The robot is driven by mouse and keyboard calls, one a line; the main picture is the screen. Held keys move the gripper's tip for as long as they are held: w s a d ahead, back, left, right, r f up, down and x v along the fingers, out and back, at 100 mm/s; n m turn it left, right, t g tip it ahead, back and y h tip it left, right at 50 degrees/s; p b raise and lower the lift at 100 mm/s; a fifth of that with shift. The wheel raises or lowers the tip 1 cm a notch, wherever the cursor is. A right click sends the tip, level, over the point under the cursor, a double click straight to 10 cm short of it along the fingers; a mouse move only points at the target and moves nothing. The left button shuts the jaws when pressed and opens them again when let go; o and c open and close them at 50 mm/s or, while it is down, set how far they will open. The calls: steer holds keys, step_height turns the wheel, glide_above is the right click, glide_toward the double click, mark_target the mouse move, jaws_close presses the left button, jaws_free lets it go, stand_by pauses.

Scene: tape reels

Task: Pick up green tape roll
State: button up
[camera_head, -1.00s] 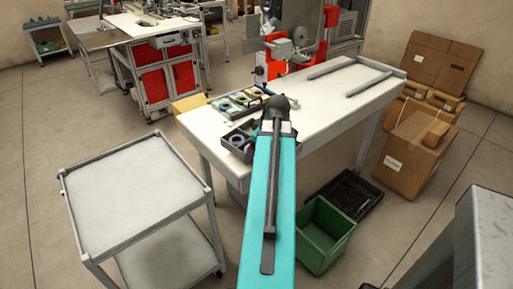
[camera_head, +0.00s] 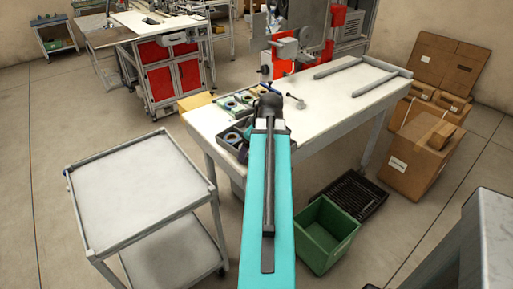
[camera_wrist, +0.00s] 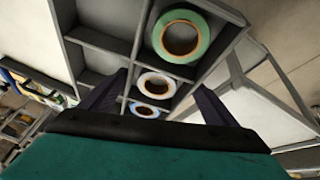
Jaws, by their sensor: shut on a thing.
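The green tape roll (camera_wrist: 181,35) lies in a compartment of a grey tray (camera_wrist: 98,38), at the top middle of the wrist view, beyond my fingertips. A white roll (camera_wrist: 140,80) with an orange-brown core and a blue-rimmed roll (camera_wrist: 148,112) sit in line below it. My gripper (camera_wrist: 163,88) has its two dark fingers spread on either side of the white roll in the picture. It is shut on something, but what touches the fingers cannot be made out. In the head view, my gripper (camera_head: 268,103) is over the table beside the dark tray (camera_head: 222,126), and my arm hides part of that area.
The white table (camera_head: 335,108) carries small green and yellow trays (camera_head: 228,103) behind my gripper and long rails (camera_head: 360,85) at the right. A grey cart (camera_head: 140,185) stands at the left. A green bin (camera_head: 325,235) and cardboard boxes (camera_head: 425,150) are at the right.

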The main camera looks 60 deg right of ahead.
steer(key=w+a+r, duration=0.2)
steer(key=w+a, duration=0.7)
steer(key=a, duration=0.2)
steer(key=w+a+r, duration=0.3)
steer(key=w+a, duration=0.7)
steer(key=a, duration=0.2)
steer(key=w+a+r, duration=0.2)
steer(key=w+a, duration=0.1)
steer(key=a, duration=1)
steer(key=w+a+r, duration=0.2)
steer(key=a+r, duration=0.1)
steer(key=a, duration=1.1)
steer(key=shift+w+r+m, duration=0.15)
steer(key=shift+w+m, duration=0.25)
steer(key=shift+a, duration=0.2)
